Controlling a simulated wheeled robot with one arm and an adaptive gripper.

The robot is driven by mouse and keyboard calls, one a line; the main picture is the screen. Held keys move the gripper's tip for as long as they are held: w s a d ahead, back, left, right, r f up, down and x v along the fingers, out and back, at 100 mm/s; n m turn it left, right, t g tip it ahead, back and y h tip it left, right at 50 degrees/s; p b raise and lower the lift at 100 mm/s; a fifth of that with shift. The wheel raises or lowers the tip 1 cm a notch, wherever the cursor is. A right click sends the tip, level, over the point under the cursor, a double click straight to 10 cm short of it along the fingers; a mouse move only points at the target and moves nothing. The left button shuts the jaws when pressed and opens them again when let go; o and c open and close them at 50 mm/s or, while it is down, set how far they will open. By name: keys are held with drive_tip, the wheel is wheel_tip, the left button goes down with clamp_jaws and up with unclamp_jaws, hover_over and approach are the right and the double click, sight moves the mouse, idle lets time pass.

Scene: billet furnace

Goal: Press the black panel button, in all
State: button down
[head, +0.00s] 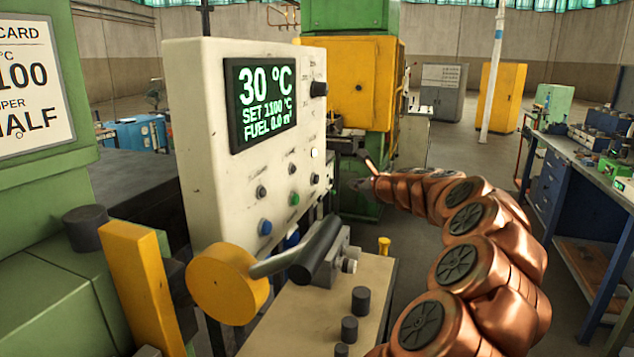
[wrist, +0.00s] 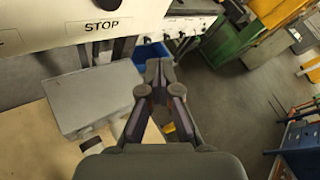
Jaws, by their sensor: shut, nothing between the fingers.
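The pale control panel (head: 215,150) stands at the centre left in the head view, with a lit screen reading 30 °C. Its face carries several small controls: dark ones (head: 261,191) (head: 292,168) (head: 315,179), a green one (head: 294,198), a blue one (head: 265,227) and a black knob (head: 318,89). I cannot tell which dark control is the black button. My gripper (head: 362,183) is to the right of the panel, apart from it. In the wrist view my gripper (wrist: 158,66) is shut and empty, below the panel's lower edge (wrist: 130,30) labelled STOP.
A yellow disc (head: 228,284) with a lever and dark cylinder stands before the panel. A blue workbench (head: 553,190) is at right. Open floor lies between.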

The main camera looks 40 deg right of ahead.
drive_tip(key=w+a, duration=0.3)
drive_tip(key=w, duration=0.3)
drive_tip(key=shift+w+a+b, duration=0.25)
drive_tip(key=shift+w+b, duration=0.05)
drive_tip(key=shift+b, duration=0.05)
drive_tip(key=shift+w, duration=0.1)
idle(1.3)
drive_tip(key=shift+w+a+p, duration=0.2)
drive_tip(key=shift+w+p, duration=0.1)
drive_tip(key=shift+p, duration=0.1)
drive_tip(key=shift+w+a, duration=0.2)
drive_tip(key=shift+w, duration=0.15)
idle(0.7)
idle(0.4)
drive_tip(key=shift+s+d+p, duration=0.4)
drive_tip(key=shift+s+p, duration=0.1)
drive_tip(key=shift+s, duration=0.25)
drive_tip(key=shift+s+d+p, duration=0.25)
drive_tip(key=shift+s+d, duration=0.1)
drive_tip(key=shift+s, duration=0.4)
drive_tip(key=shift+s+d+p, duration=0.2)
drive_tip(key=shift+s+d, duration=0.2)
drive_tip(key=shift+s, duration=0.3)
drive_tip(key=shift+s+d+p, duration=0.25)
drive_tip(key=shift+s+d, duration=0.1)
drive_tip(key=shift+s, duration=0.4)
